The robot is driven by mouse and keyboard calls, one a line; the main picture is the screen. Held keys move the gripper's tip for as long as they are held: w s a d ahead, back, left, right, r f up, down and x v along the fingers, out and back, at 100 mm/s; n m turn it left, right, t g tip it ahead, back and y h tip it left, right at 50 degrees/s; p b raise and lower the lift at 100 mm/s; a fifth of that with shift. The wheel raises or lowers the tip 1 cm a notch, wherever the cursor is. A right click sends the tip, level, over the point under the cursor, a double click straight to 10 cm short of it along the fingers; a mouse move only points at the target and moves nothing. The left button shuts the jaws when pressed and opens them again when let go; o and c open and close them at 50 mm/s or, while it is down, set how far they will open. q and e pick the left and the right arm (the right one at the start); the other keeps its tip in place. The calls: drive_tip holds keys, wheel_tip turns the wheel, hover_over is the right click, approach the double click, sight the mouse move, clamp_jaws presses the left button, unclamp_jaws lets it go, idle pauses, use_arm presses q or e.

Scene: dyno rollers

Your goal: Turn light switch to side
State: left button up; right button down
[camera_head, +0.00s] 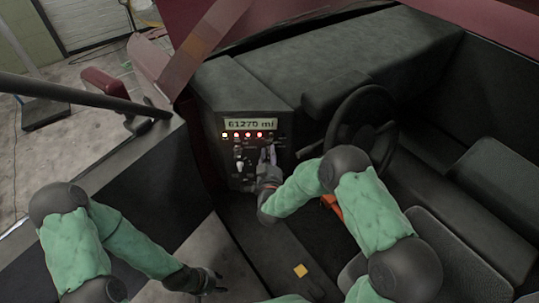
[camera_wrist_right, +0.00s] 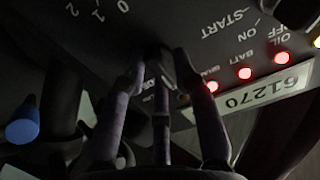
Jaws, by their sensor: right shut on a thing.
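The dashboard panel (camera_head: 262,103) carries the controls. My right gripper (camera_head: 267,153) is at its right part, below the row of lights. In the right wrist view the fingers of the right gripper (camera_wrist_right: 158,60) close around a dark control at the panel face, between the printed labels 0, 1, 2 and OFF, ON, START. I take this control for the light switch; the fingers hide most of it, so its exact setting cannot be told. My left gripper (camera_head: 211,281) hangs low, apart from the panel; its jaws are too small and dark to tell.
Above the switches are a row of lit lights (camera_head: 248,134) and a mileage display (camera_head: 251,124). A steering wheel (camera_head: 361,128) stands right of the panel. A blue knob (camera_wrist_right: 22,131) shows at left in the wrist view. A yellow square (camera_head: 300,270) lies on the floor.

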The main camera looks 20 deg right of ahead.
drive_tip(key=shift+d, duration=0.1)
drive_tip(key=shift+s+d+f+m+b, duration=0.15)
drive_tip(key=shift+m+b, duration=1)
drive_tip(key=shift+m, duration=0.75)
drive_tip(key=shift+w+f+m+b, duration=0.1)
drive_tip(key=shift+m+b, duration=1.05)
drive_tip(key=shift+m, duration=0.75)
drive_tip(key=c, duration=1.3)
unclamp_jaws()
drive_tip(key=shift+o, duration=0.8)
drive_tip(key=shift+d, duration=0.1)
